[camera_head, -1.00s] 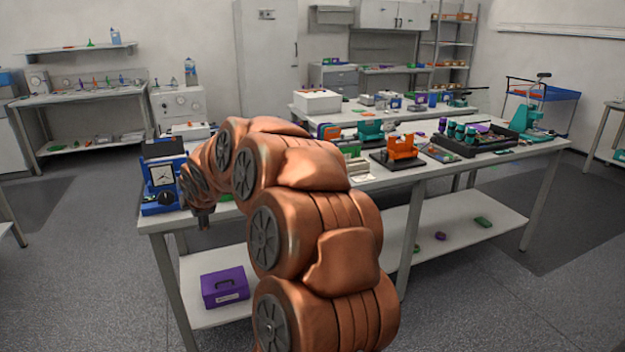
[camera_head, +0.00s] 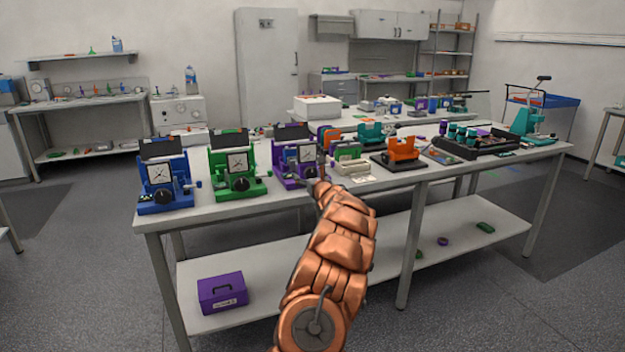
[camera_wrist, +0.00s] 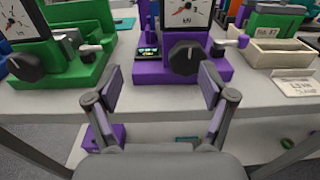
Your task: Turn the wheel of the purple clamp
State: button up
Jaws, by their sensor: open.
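The purple clamp (camera_head: 291,158) stands on the bench to the right of the green one. It carries a square dial gauge, and in the wrist view its purple base (camera_wrist: 205,72) has a black round knob (camera_wrist: 186,57) and a small lit display on its front. In the head view my gripper (camera_head: 320,182) is small and partly merged with the arm.
A green clamp (camera_head: 235,163) and a blue clamp (camera_head: 163,181) stand to the left. A cream bin (camera_wrist: 282,52) with a label card sits close to the right of the purple clamp. An orange device (camera_head: 403,150) is farther right. The bench's front strip is bare.

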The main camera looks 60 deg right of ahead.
aim_at(312, 174)
jog(key=shift+d+f+n+p, duration=0.2)
jog(key=shift+d+f+n, duration=0.25)
jog(key=shift+d, duration=0.45)
jog(key=shift+d+f+n+p, duration=0.2)
jog(key=shift+d+f+n, duration=0.2)
jog(key=shift+d, duration=0.45)
jog(key=shift+d+f+n+p, duration=0.2)
jog(key=shift+d+f+n, duration=0.25)
jog(key=shift+d, duration=0.45)
jog(key=shift+w+d+r, duration=0.1)
jog(key=shift+w+d, duration=0.15)
jog(key=shift+w, duration=0.35)
jog(key=shift+w+d+p, duration=0.35)
jog(key=shift+d+p, duration=0.05)
jog(key=shift+p, duration=0.1)
jog(key=shift+w+d, duration=0.25)
jog(key=shift+w, duration=0.4)
jog(key=shift+c, duration=0.4)
